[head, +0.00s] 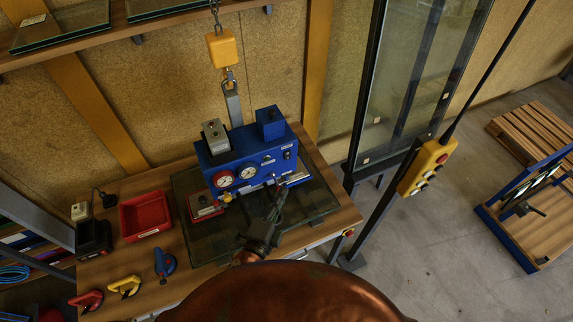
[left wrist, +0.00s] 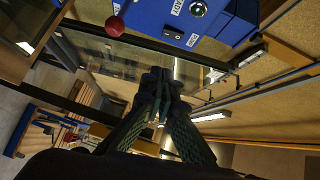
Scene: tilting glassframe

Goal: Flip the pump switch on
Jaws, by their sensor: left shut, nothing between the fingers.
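The blue vacuum lifter (head: 245,158) sits over a dark glass pane on the bench, with two round gauges on its front. It hangs by a hook from a chain. A small dark round control (head: 287,155) is at the right of its front, and a dark control with a silver centre (left wrist: 198,8) shows in the left wrist view. My left gripper (head: 279,193) is shut and empty, just in front of the lifter's lower right front. In the left wrist view its fingertips (left wrist: 157,75) are together, apart from the blue housing. My right gripper is not in view.
A red bin (head: 145,215) and several suction cups, one of them yellow (head: 125,286), are on the bench's left. A yellow pendant (head: 427,167) hangs at the right, near a glass frame (head: 410,80). My copper-coloured body covers the bottom middle.

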